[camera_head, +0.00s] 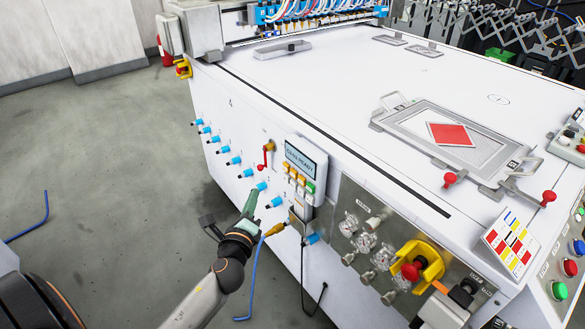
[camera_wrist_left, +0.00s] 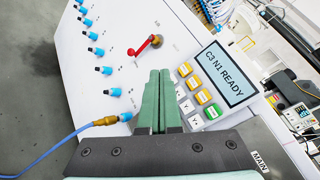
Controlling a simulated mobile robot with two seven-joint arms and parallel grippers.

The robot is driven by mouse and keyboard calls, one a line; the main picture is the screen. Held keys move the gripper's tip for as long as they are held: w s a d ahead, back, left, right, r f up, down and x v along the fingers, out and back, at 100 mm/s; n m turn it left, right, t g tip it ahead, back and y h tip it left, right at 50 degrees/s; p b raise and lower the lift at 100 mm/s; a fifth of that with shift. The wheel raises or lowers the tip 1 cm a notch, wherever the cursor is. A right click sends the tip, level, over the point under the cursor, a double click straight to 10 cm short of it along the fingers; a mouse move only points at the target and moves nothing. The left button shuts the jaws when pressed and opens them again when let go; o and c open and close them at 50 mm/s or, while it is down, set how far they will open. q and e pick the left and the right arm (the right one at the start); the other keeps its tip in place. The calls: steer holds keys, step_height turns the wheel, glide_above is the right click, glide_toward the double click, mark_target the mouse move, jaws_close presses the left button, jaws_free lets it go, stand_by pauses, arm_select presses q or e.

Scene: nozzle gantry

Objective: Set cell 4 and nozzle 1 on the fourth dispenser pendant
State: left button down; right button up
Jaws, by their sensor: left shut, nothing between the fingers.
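The dispenser pendant (camera_head: 303,160) hangs on the front of the white machine, its grey screen upright. In the left wrist view the pendant's screen (camera_wrist_left: 226,78) reads "C3 N1 READY". A column of yellow keys (camera_wrist_left: 194,83) with a green key (camera_wrist_left: 212,111) at its end runs beside the screen, and white keys (camera_wrist_left: 187,107) lie on the near side. My left gripper (camera_head: 253,197) is just left of the pendant. Its green fingers (camera_wrist_left: 159,73) are shut and empty; in the wrist view they overlap the keypad's left edge, and contact cannot be told.
Blue fittings (camera_head: 235,160) line the machine's front. A red-handled lever (camera_head: 266,158) sits above my fingers. A blue hose (camera_wrist_left: 50,142) with a brass end (camera_wrist_left: 105,120) is close by. Gauges (camera_head: 365,241) and a yellow-framed red stop button (camera_head: 412,270) are to the right.

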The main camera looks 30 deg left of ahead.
mark_target(294, 174)
stand_by(0.4)
arm_select(q)
steer(key=w+d+b, duration=0.1)
steer(key=w+d, duration=0.2)
steer(key=w, duration=0.5)
steer(key=shift+d, duration=0.2)
stand_by(1.1)
steer(key=shift+w, duration=0.15)
stand_by(0.7)
steer(key=shift+w+d, duration=0.15)
steer(key=shift+w, duration=0.15)
